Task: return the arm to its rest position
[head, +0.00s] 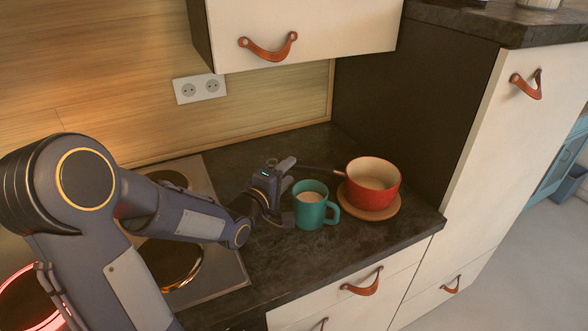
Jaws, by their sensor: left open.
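My left arm (180,216) comes in from the left and reaches across the hob to the dark counter. My left gripper (288,191) is open, just left of and behind the teal mug (312,213). One finger shows above and one lower, close to the mug's left side; I cannot tell whether it touches the mug. The mug stands upright on the counter with a light brown drink in it, its handle to the right. My right gripper is not in view.
A red pot (372,182) stands on a round wooden trivet (371,211) right of the mug, its handle pointing left behind the mug. The hob (233,277) has a glowing red ring at lower left. A wall cabinet (345,28) hangs above; a tall cabinet (500,130) bounds the right.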

